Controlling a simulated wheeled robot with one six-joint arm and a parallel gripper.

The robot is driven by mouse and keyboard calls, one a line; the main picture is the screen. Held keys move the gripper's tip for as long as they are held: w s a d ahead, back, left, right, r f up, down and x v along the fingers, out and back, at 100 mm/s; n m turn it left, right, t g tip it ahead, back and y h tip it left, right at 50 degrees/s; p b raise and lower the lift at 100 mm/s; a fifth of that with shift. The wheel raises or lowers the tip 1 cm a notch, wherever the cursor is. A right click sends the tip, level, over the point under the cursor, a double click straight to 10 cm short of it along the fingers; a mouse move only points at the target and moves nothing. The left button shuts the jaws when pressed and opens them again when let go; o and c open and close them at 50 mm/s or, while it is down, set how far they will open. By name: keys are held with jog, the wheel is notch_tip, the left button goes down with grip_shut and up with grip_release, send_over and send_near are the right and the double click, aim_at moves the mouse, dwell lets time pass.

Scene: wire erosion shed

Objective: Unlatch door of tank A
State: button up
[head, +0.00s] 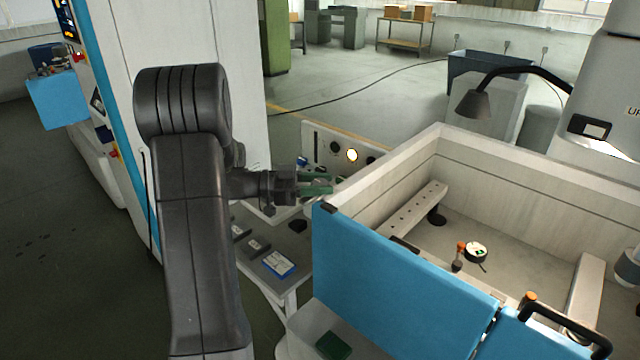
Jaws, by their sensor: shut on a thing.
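The tank (540,180) is an open-topped, pale-walled box with blue front panels (400,270). A black bar handle (565,328) is on the right-hand blue panel, which I take to be the door. An orange-topped knob (529,298) is close to the handle's left end. No letter A shows on the tank. My gripper (318,184) has green fingers and is beyond the tank's left corner, in front of a pale control panel (322,148), well away from the handle. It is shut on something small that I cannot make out.
A grey side table (265,250) with small blocks and a blue-framed item stands below my arm. Inside the tank are a perforated bar (400,215) and a round white-topped part (476,252). A black lamp (475,103) leans over the tank's back wall. A white cabinet (240,60) stands behind my arm.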

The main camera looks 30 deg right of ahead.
jog(key=o, duration=1)
jog(key=shift+c, duration=0.2)
jog(key=b+v, duration=0.3)
jog(key=v, duration=1)
jog(key=shift+w+a+b, duration=0.15)
jog(key=shift+a+b, duration=0.2)
jog(key=shift+b, duration=0.05)
jog(key=shift+d, duration=0.1)
jog(key=p+x, duration=0.4)
jog(key=x, duration=0.9)
jog(key=shift+s+d, duration=0.2)
jog(key=shift+d, duration=0.1)
